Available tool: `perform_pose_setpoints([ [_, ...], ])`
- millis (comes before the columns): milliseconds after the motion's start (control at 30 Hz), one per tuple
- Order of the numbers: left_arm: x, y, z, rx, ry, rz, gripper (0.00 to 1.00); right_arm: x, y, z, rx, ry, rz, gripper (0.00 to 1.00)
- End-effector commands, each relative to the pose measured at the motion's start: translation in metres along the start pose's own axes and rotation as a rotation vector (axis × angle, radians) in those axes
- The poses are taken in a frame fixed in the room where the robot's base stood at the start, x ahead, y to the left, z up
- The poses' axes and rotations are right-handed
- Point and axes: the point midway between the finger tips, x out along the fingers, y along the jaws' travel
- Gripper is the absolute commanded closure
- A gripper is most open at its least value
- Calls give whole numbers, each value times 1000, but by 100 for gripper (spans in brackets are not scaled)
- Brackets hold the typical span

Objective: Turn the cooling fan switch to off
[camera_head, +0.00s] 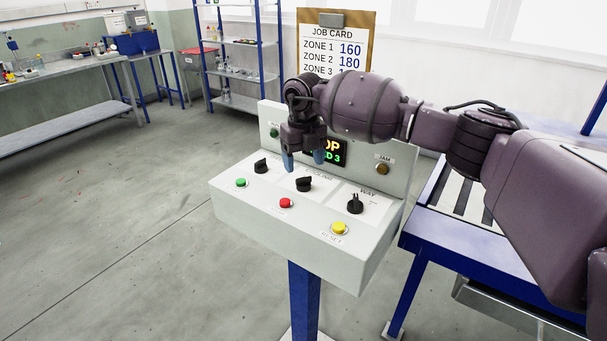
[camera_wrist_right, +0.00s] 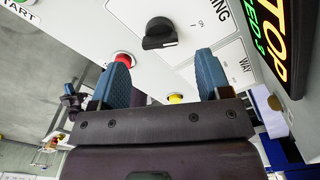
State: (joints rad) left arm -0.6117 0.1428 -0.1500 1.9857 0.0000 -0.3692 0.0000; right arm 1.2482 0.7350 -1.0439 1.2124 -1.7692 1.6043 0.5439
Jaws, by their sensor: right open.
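The cooling fan switch is a black rotary knob (camera_head: 304,184) in the middle of the sloped white panel, its label partly hidden. In the right wrist view the knob (camera_wrist_right: 158,35) lies just beyond the fingertips, near printed "ING" and "1 ON" lettering. Its handle lies crosswise there, with a small white mark at its lower right; I cannot tell its setting for sure. My right gripper (camera_head: 304,160) points down above and slightly behind the knob in the head view. Its blue fingers (camera_wrist_right: 163,60) are open, empty and apart from the knob. My left gripper is out of view.
Similar black knobs stand left (camera_head: 261,166) and right (camera_head: 355,204). Green (camera_head: 241,183), red (camera_head: 286,203) and yellow (camera_head: 339,228) buttons line the front. A lit display (camera_head: 333,152) is partly behind my gripper. A blue-framed conveyor (camera_head: 437,231) stands right; floor left is clear.

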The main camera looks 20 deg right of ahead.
Motion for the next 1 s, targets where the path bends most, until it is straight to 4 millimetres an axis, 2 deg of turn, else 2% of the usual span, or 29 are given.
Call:
perform_pose_setpoints([
  [100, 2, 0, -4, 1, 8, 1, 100, 19, 0, 0, 1, 2, 0, 29],
  [300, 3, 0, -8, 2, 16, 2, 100, 39, 0, 0, -1, 1, 0, 29],
  [700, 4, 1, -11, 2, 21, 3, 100, 45, 0, 0, 0, -1, 0, 29],
  [767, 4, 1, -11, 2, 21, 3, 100, 45, 0, 0, 0, -1, 0, 37],
  [1000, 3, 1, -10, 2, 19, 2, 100, 45, 0, 0, 0, -1, 0, 74],
])
